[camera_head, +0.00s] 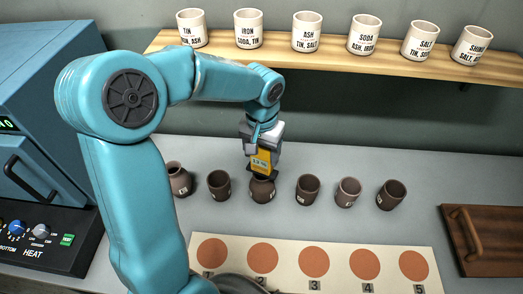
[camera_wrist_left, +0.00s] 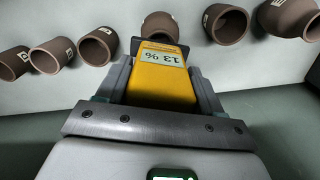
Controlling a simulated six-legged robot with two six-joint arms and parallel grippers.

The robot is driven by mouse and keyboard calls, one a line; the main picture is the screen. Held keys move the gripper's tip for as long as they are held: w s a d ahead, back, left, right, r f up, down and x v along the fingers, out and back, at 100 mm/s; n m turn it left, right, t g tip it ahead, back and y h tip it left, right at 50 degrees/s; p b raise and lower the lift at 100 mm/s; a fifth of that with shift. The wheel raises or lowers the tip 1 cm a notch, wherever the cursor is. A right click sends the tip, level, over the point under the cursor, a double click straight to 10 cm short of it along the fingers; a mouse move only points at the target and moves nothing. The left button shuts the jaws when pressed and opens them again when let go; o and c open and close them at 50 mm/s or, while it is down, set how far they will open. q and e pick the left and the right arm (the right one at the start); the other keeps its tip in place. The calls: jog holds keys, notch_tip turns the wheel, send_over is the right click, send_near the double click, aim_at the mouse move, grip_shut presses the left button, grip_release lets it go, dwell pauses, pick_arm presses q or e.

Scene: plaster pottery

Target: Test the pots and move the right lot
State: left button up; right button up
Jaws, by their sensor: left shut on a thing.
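My left gripper (camera_head: 262,150) is shut on a yellow meter (camera_head: 261,160), whose display reads about 13 % in the left wrist view (camera_wrist_left: 160,57). The meter's lower end is at the third brown pot (camera_head: 262,190) from the left; whether it touches is unclear. That pot is partly hidden behind the meter in the wrist view (camera_wrist_left: 160,24). The other small brown pots stand in the same row: a jug-like one (camera_head: 179,180), then one (camera_head: 219,186) beside it, and to the right three more (camera_head: 308,188), (camera_head: 347,192), (camera_head: 391,195). My right gripper is not in view.
A cream board (camera_head: 337,254) with numbered orange discs lies in front of the pots. A wooden shelf (camera_head: 340,61) with labelled white cups hangs above. A blue kiln (camera_head: 42,120) with knobs stands left. A brown wooden box (camera_head: 488,240) lies right.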

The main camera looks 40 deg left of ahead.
pick_arm(q)
jog(key=shift+f+b, duration=0.55)
dwell(1.4)
jog(key=shift+s, duration=0.1)
jog(key=shift+r+p, duration=0.7)
jog(key=shift+r, duration=0.15)
notch_tip(320, 180, up, 6)
jog(key=p, duration=0.4)
jog(key=shift+f, duration=0.25)
jog(key=shift+f, duration=0.1)
